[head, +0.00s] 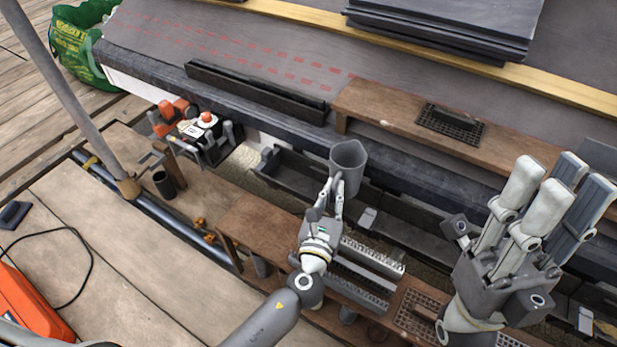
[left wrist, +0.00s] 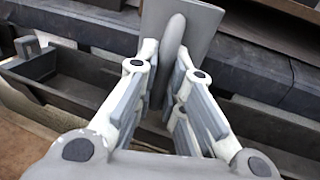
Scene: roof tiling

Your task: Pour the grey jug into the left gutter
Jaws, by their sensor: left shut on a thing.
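The grey jug (head: 348,163) is held up in the middle of the head view, roughly upright, its open top showing. My left gripper (head: 335,187) is shut on the jug's handle. The left wrist view shows the handle (left wrist: 175,42) between the fingers and the jug's wall (left wrist: 206,28) behind it. The jug is over or beside the trough's right part; I cannot tell which. My right gripper (head: 545,195) is raised at the right with its fingers apart.
A wooden plank bench (head: 400,115) with a dark grate lies behind the jug. Slates (head: 445,25) are stacked on the roof. Orange tools (head: 180,115) and a dark cup (head: 164,184) stand at the left. Ridged grey pieces (head: 360,275) lie below my left gripper.

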